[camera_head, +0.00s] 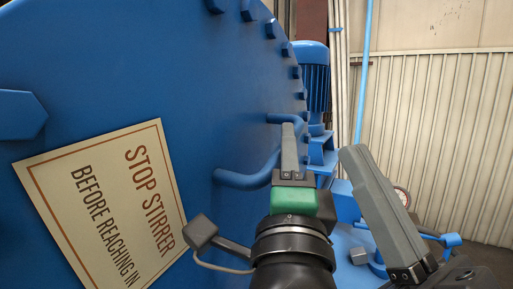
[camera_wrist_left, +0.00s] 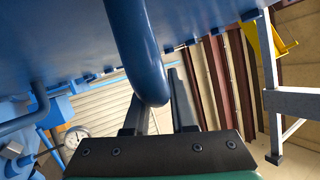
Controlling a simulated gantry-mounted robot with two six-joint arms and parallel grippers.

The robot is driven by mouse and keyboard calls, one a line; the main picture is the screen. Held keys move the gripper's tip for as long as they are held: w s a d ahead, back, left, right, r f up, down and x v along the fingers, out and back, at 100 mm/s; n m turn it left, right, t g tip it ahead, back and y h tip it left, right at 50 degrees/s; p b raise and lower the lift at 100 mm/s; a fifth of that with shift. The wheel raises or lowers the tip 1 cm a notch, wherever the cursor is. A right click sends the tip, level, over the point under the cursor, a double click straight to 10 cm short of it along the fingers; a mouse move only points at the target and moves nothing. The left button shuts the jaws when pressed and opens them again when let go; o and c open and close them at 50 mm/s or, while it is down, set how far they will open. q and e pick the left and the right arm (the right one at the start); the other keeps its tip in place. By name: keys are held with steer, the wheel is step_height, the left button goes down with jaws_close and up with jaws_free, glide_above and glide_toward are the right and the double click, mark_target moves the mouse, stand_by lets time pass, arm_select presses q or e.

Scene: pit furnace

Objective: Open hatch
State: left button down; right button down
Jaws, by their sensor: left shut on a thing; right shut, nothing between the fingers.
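The hatch (camera_head: 190,85) is a large blue round plate with bolts along its rim, filling the left of the head view. A curved blue bar handle (camera_head: 240,181) stands out from its face near the right edge. My left gripper (camera_head: 289,140), with a green band behind its fingers, is at this handle. In the left wrist view the handle (camera_wrist_left: 136,50) passes between the fingers of my left gripper (camera_wrist_left: 158,112), which is shut on it. My right gripper (camera_head: 368,190) is shut and empty, to the right of the left one, apart from the hatch.
A cream sign (camera_head: 110,200) reading "STOP STIRRER BEFORE REACHING IN" is on the hatch. A blue motor (camera_head: 312,75) stands behind its right edge. A round gauge (camera_head: 402,196) and blue pipework lie at right. A corrugated wall (camera_head: 440,130) is further back.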

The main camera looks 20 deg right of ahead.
arm_select(q)
steer(key=shift+s+d, duration=0.1)
steer(key=shift+s, duration=0.05)
steer(key=c, duration=0.8)
jaws_free()
steer(key=shift+d+r, duration=0.1)
steer(key=shift+o, duration=0.2)
steer(key=shift+s+a+f+b, duration=0.2)
steer(key=shift+s+f+b, duration=0.05)
steer(key=shift+f+b, duration=0.1)
steer(key=v, duration=1)
steer(key=shift+s+p, duration=0.35)
